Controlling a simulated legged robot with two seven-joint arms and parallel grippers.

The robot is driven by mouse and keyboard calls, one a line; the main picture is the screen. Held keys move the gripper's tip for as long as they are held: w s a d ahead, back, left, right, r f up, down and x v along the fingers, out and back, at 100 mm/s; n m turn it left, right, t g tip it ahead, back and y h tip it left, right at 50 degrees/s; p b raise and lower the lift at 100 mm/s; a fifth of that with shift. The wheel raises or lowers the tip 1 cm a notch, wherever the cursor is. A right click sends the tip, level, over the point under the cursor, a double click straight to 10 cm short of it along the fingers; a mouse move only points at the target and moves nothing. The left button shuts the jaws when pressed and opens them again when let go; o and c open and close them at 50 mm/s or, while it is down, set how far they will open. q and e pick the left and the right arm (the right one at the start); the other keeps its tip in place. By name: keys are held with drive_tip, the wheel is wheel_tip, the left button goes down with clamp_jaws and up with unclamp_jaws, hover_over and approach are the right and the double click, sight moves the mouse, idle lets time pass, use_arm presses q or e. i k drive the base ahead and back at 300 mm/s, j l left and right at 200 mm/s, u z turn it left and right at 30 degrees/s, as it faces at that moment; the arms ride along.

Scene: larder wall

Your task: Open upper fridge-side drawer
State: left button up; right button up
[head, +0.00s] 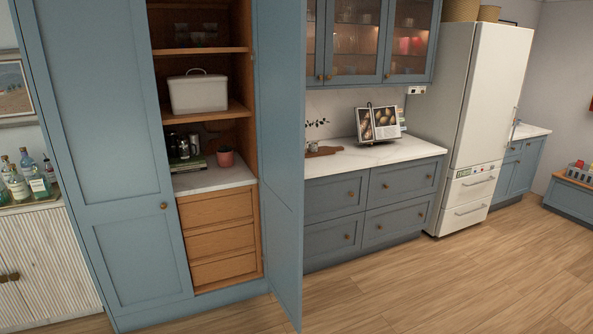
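The blue base cabinet under the white counter has two drawers above and two below, each with a small brass knob. The upper drawer on the fridge side (408,176) is shut, its front flush with its neighbours. The upper drawer to its left (324,201) and the lower fridge-side drawer (408,214) are shut too. The white fridge (490,95) stands just right of this cabinet, with two bar-handled drawer fronts at its bottom, both shut. Neither of my grippers is in view.
A tall blue larder cupboard stands at left with its right door (281,150) swung open, jutting out left of the drawers. The wooden floor (420,285) before the drawers is clear. A book stand (379,124) and wooden board (323,151) are on the counter (400,155).

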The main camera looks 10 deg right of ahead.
sight(388, 183)
drive_tip(key=i+l+z, duration=0.25)
drive_tip(key=i+z, duration=0.15)
drive_tip(key=i, duration=0.15)
drive_tip(key=i+z, duration=0.35)
drive_tip(key=i, duration=0.2)
drive_tip(key=i+z, duration=0.4)
drive_tip(key=i, duration=0.2)
drive_tip(key=i+j+z, duration=0.35)
drive_tip(key=i, duration=0.2)
drive_tip(key=i+u, duration=0.15)
drive_tip(key=i, duration=0.5)
drive_tip(key=i+u, duration=0.2)
drive_tip(key=i, duration=0.45)
drive_tip(key=i+l+u, duration=0.15)
drive_tip(key=i, duration=0.5)
drive_tip(key=i+j, duration=0.15)
drive_tip(key=i, duration=0.2)
drive_tip(key=i+j+z, duration=0.15)
drive_tip(key=i, duration=0.25)
drive_tip(key=i+j, duration=0.1)
drive_tip(key=i, duration=0.25)
drive_tip(key=z, duration=0.05)
